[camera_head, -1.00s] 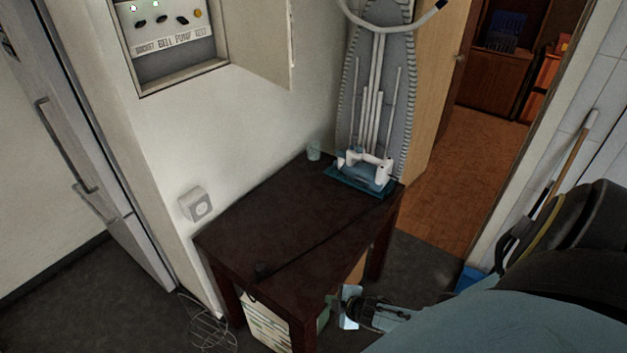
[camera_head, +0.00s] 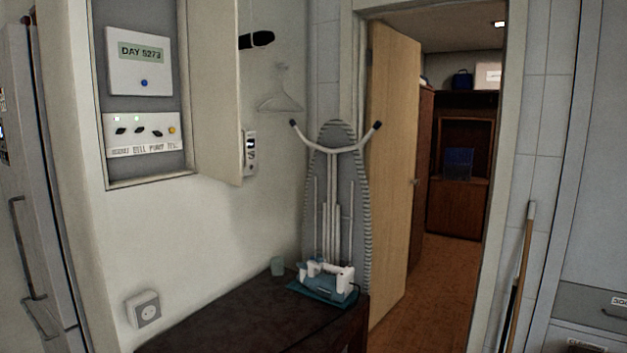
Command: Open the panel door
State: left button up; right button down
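The panel door (camera_head: 214,95) is a pale flat door hinged at the right side of a recessed wall panel box (camera_head: 146,180). It stands swung open, out from the wall. Inside the box are a white unit reading "DAY 5273" (camera_head: 139,62) and a control strip with switches and lights (camera_head: 142,134). Neither of my grippers shows in the head view now, so their state cannot be seen.
A wooden door (camera_head: 393,165) stands open to another room. A wall socket (camera_head: 143,309) is at lower left.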

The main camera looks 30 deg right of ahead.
aim_at(213, 27)
jog(key=z, duration=0.3)
jog(key=k, duration=0.55)
jog(key=u, duration=0.9)
jog(key=i, duration=2.05)
jog(key=z, duration=1.1)
